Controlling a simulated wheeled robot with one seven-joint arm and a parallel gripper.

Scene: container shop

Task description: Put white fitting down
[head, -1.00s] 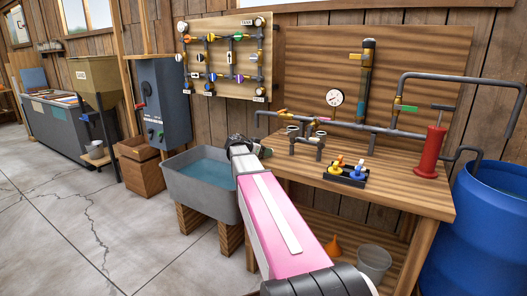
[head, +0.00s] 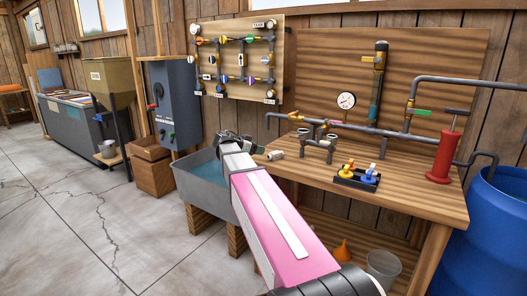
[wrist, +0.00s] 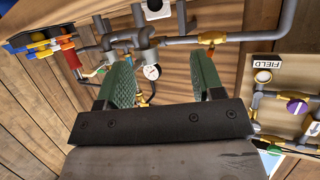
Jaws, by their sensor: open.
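The white fitting (head: 275,155) is a short pale cylinder lying on the left part of the wooden workbench top (head: 420,197). It also shows at the top edge of the wrist view (wrist: 157,9), with a dark round opening. My gripper (head: 228,138) is to the left of the fitting in the head view, near the bench's left end and above the far side of the tub. In the wrist view my gripper (wrist: 162,78) has its two green-padded fingers spread apart, with nothing between them. The fitting is clear of both fingers. My arm hides part of the bench's left edge.
A grey pipe stand (head: 317,148) is just right of the fitting. A black tray with colored pieces (head: 357,178) and a red pump (head: 446,155) are farther right. A grey water tub (head: 196,195) stands left of the bench. A valve board (head: 240,60) hangs behind.

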